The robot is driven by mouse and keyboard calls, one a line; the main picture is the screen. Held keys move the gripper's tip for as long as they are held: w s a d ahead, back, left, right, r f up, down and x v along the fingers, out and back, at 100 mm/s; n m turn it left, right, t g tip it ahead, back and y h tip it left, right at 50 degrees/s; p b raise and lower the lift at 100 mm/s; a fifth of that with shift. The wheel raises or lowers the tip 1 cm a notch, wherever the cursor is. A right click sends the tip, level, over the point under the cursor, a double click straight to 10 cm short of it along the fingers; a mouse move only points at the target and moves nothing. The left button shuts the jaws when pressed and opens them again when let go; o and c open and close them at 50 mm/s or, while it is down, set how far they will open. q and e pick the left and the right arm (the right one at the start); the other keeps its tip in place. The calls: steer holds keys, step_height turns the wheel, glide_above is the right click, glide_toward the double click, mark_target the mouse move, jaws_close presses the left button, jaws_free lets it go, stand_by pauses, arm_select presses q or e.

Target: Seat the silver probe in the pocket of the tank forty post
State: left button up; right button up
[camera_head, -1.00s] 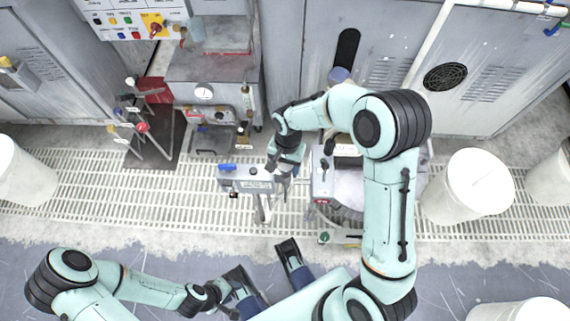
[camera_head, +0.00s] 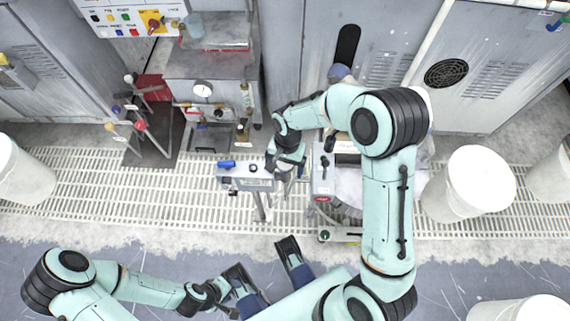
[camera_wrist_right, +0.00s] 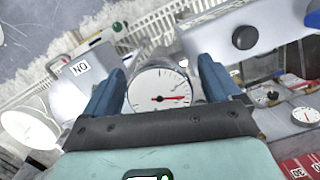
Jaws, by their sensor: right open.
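The likely silver probe (camera_wrist_right: 163,90) is a silver round body with a white dial and red needle. In the right wrist view it sits between the blue fingers of my right gripper (camera_wrist_right: 165,85), which are open with a gap visible beside it. In the head view, my right gripper (camera_head: 286,170) is at the right end of a grey box-topped post (camera_head: 243,183); the probe is hidden there by the arm. I cannot read which post is tank forty or tell whether the probe is in a pocket. My left gripper (camera_head: 222,290) is low in the head view, its jaws unclear.
A blue item (camera_head: 227,164) and black knob (camera_head: 252,168) top the grey box. A grey machine (camera_head: 335,175) stands close right. A rack with coloured balls (camera_head: 140,125) and a gauge bench (camera_head: 205,112) stand left. White buckets (camera_head: 467,190) stand right. Grating is open in front.

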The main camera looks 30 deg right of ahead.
arm_select(q)
steer(key=shift+f, duration=0.5)
arm_select(e)
steer(key=shift+f, duration=0.15)
arm_select(q)
step_height(320, 180, up, 3)
steer(key=p, duration=0.3)
steer(key=shift+w, duration=0.1)
arm_select(e)
step_height(320, 180, up, 14)
steer(key=w+d, duration=0.1)
steer(key=shift+w+d+f, duration=0.2)
steer(key=shift+d+f, duration=0.05)
arm_select(q)
steer(key=shift+d+r, duration=0.1)
